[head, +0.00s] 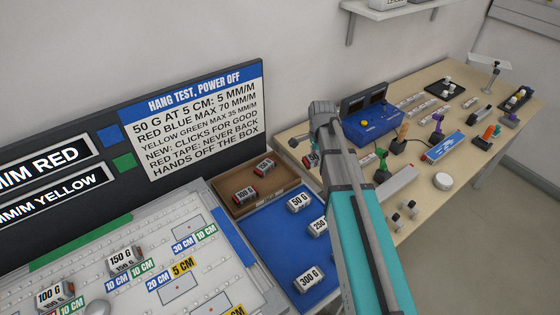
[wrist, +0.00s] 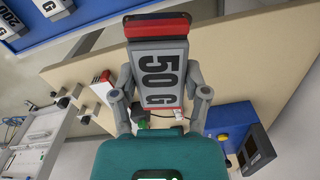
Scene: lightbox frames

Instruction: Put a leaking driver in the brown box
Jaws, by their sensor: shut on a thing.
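My gripper (wrist: 160,84) is shut on a 50 G block (wrist: 158,75), with its two fingers on either side. The block has a white label and a red band along its far end. In the head view my arm hides most of the gripper; a small labelled part just left of the arm looks like the held block (head: 309,160). The brown box (head: 228,181) is an open tray left of my arm, with a 100 G block (head: 245,195) and a 150 G block (head: 265,167) in it. The held block is outside it, to the right.
A blue tray (head: 268,225) in front of the brown box holds 50 G, 300 G and a partly hidden block. A light board (head: 190,260) with labelled blocks lies left. The wooden table (head: 440,80) carries a blue device (head: 372,125) and small tools. A sign stands behind.

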